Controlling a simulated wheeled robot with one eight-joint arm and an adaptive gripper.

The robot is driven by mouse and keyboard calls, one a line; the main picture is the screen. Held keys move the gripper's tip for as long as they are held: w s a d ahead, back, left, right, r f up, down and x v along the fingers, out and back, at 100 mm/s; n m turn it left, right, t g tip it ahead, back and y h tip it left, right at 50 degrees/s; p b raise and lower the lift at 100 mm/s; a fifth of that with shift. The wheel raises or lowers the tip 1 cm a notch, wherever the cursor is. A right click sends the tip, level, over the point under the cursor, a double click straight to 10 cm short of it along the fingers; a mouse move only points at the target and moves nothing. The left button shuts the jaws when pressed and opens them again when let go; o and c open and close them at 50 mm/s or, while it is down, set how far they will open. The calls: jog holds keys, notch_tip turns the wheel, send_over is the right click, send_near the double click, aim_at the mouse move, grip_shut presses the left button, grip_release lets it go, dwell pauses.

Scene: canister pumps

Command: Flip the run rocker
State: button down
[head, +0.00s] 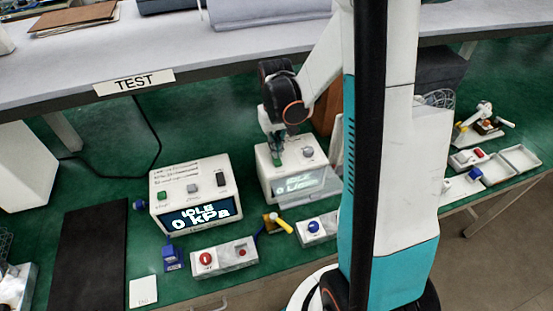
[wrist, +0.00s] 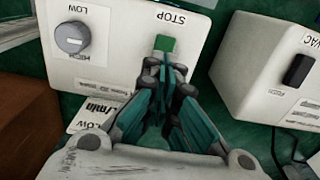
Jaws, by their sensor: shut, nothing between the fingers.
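A green rocker (wrist: 165,43) sits on the top of a white pump box (wrist: 120,28), just below the word STOP in the wrist view. The label on its near side is hidden by my fingers. My gripper (wrist: 167,75) is shut and empty, its tips right at the near edge of the rocker; I cannot tell whether they touch it. In the head view my gripper (head: 276,153) points down onto the left part of that box (head: 285,185), whose screen reads IDLE and 0 L/min.
A grey LOW/HIGH knob (wrist: 72,38) is beside the rocker. A second white box (head: 195,192), reading IDLE 0 kPa, stands close by; its black rocker (wrist: 298,69) shows in the wrist view. Switch boxes, including one with a red button (head: 206,258), and a yellow-handled valve (head: 280,223) stand in front.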

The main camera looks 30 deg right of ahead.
jog(key=shift+f+b, duration=0.75)
jog(key=shift+f, duration=0.15)
dwell(0.3)
jog(key=shift+r, duration=0.15)
jog(key=shift+r+p, duration=2.4)
jog(key=shift+r, duration=1.05)
jog(key=shift+a, duration=0.1)
